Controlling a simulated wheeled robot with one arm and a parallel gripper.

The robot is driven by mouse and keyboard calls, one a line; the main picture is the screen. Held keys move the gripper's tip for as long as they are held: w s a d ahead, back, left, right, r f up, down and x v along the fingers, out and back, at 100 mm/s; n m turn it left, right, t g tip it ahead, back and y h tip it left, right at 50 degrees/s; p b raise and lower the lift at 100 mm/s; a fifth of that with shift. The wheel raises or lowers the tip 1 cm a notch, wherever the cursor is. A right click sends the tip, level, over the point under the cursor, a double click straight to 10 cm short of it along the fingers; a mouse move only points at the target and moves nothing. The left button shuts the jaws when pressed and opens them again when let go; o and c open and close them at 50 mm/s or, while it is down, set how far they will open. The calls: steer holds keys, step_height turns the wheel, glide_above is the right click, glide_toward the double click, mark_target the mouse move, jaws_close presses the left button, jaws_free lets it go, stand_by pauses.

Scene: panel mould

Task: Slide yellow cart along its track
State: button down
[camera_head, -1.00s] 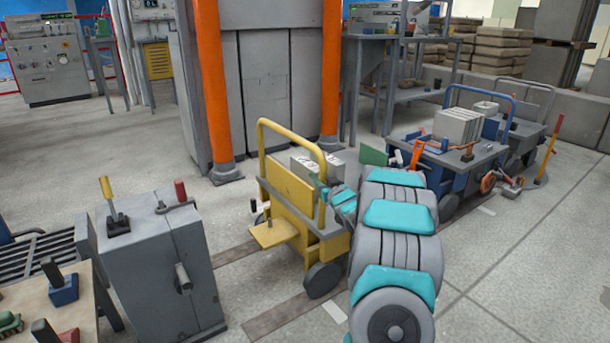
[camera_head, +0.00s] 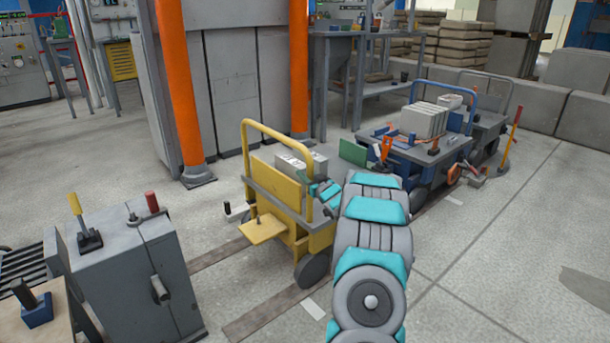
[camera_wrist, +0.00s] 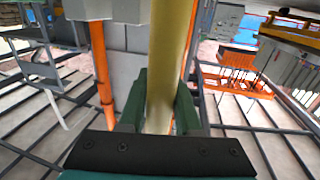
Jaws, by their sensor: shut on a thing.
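The yellow cart (camera_head: 262,207) stands upright on its track (camera_head: 262,312) near the centre of the head view, with grey blocks on top and a tall yellow handle frame. My gripper (camera_head: 308,180) is at the right-hand post of that frame in the head view, partly hidden by my arm. In the wrist view, the dark green fingers of my gripper (camera_wrist: 160,110) are closed around the yellow handle post (camera_wrist: 168,70), one on each side. The cart's far wheels are hidden.
A blue cart (camera_head: 400,152) with grey slabs stands farther along to the right. A grey control cabinet (camera_head: 130,275) with levers is at the left. Orange columns (camera_head: 178,90) rise behind the yellow cart. Open floor (camera_head: 500,250) lies at the right.

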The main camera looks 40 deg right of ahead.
steer(key=c, duration=0.6)
jaws_free()
steer(key=s+a, duration=0.1)
steer(key=s, duration=0.6)
steer(key=shift+s+a, duration=0.15)
steer(key=shift+s, duration=0.25)
